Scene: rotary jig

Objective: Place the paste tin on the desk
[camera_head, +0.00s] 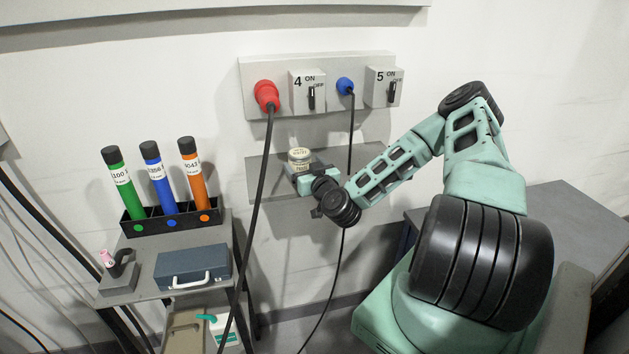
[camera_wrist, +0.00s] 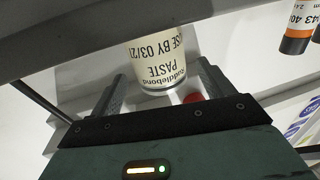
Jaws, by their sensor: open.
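The paste tin (camera_head: 300,157), a small cream tin with a pale lid, stands on the grey wall shelf (camera_head: 262,180) below the switch panel. In the wrist view the tin (camera_wrist: 160,50) fills the upper middle, its printed label showing inverted. My gripper (camera_head: 306,176) is at the shelf, close to the tin. In the wrist view my gripper (camera_wrist: 163,80) is open, with one finger on each side of the tin's near end; I cannot tell whether they touch it. A grey desk top (camera_head: 585,215) lies at the right, partly hidden by my arm.
A red plug (camera_head: 266,95) and a blue plug (camera_head: 345,86) have black cables hanging past the shelf, near my wrist. A small table at left holds a tube rack (camera_head: 172,222) and a blue-grey case (camera_head: 192,267). The visible desk top is clear.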

